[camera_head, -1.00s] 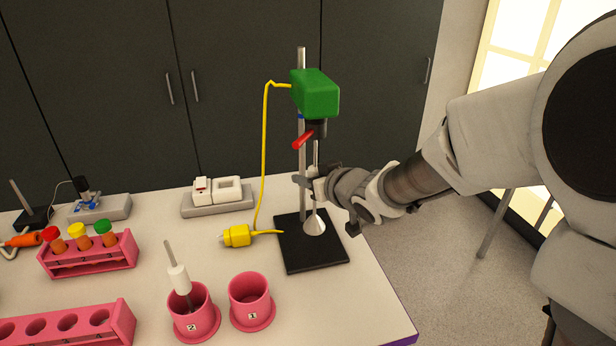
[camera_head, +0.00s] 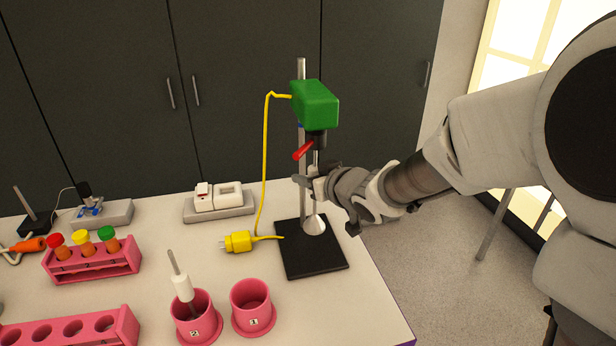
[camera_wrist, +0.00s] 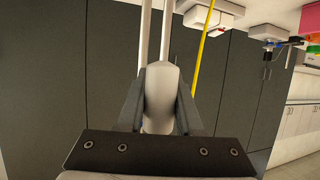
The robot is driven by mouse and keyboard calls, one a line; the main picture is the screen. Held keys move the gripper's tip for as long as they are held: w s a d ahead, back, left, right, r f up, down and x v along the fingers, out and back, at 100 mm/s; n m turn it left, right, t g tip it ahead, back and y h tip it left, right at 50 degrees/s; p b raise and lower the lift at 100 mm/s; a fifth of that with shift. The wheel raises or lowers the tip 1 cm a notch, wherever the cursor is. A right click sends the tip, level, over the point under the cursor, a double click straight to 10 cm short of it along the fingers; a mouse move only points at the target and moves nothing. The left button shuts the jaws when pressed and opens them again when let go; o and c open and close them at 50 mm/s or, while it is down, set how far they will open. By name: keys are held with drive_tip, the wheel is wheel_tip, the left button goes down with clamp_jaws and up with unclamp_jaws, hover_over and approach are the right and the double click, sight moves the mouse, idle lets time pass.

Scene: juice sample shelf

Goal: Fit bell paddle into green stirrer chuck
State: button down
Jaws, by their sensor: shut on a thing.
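The green stirrer (camera_head: 315,104) is mounted high on an upright metal rod. Its dark chuck (camera_head: 317,141) faces down, with a red lever (camera_head: 302,150) at its left. My gripper (camera_head: 308,184) is below the chuck and shut on the bell paddle, whose white bell (camera_head: 314,225) hangs below the fingers above the black base. The paddle is about upright. A short length of its shaft shows between gripper and chuck; its top meets the chuck in the picture, and I cannot tell whether it is inside. The wrist view shows the paddle's white grip (camera_wrist: 161,88) between both fingers.
A black stand base (camera_head: 310,258) lies below. A yellow cord (camera_head: 264,165) hangs left of the rod to a yellow plug (camera_head: 238,241). Pink cup 1 (camera_head: 252,312) is empty; pink cup 2 (camera_head: 198,326) holds another paddle. Tube racks (camera_head: 95,265) stand left.

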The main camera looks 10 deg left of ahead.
drive_tip(key=shift+r+p, duration=0.95)
drive_tip(key=shift+r, duration=0.05)
idle(0.4)
drive_tip(key=c, duration=0.5)
unclamp_jaws()
drive_tip(key=shift+s+d, duration=0.1)
